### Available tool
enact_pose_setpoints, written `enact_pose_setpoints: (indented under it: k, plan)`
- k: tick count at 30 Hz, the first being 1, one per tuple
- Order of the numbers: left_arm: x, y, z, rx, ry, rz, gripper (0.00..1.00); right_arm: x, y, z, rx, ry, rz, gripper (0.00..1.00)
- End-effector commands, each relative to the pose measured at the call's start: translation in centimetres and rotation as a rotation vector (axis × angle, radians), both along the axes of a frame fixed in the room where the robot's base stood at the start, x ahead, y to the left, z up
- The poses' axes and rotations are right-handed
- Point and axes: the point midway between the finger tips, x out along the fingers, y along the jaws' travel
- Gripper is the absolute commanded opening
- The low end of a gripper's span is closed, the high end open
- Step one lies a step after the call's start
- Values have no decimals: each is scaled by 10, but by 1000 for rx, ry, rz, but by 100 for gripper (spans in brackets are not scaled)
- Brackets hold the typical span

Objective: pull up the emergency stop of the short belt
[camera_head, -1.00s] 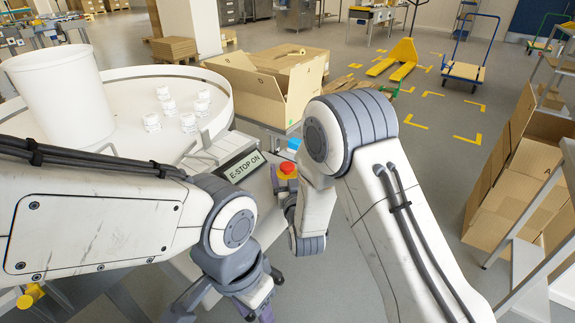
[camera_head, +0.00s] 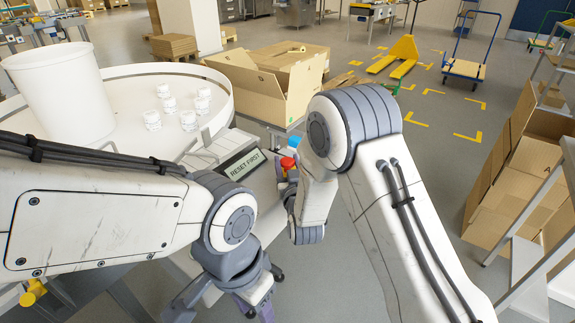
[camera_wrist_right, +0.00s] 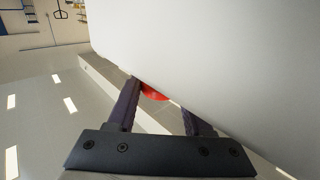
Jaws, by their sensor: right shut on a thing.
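The red emergency stop button (camera_head: 287,162) stands at the near right end of the control panel, beside the small display (camera_head: 245,164), which reads "RESET FIRST". My right gripper (camera_head: 287,173) is shut on the button, mostly hidden behind its own wrist. In the right wrist view the red button (camera_wrist_right: 153,93) shows between the fingers of this gripper (camera_wrist_right: 160,100), partly covered by a large white surface. My left gripper (camera_head: 228,300) points down in front of the panel, its fingertips cut off by the bottom edge.
A blue button (camera_head: 294,142) stands just behind the red one. A round white table (camera_head: 130,140) at left carries a white drum (camera_head: 62,95) and several small jars (camera_head: 188,120). Cardboard boxes (camera_head: 285,90) stand behind the panel.

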Motion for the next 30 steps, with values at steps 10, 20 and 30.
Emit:
enact_pose_setpoints:
  k: [10,20,30]
  plan:
    - [0,0,2,0,0,0,50,1,0,14,4,-10,-2,58]
    - [0,0,2,0,0,0,50,0,0,12,2,-5,-1,82]
    - [0,0,-6,0,0,0,50,-40,-6,10,0,-2,1,82]
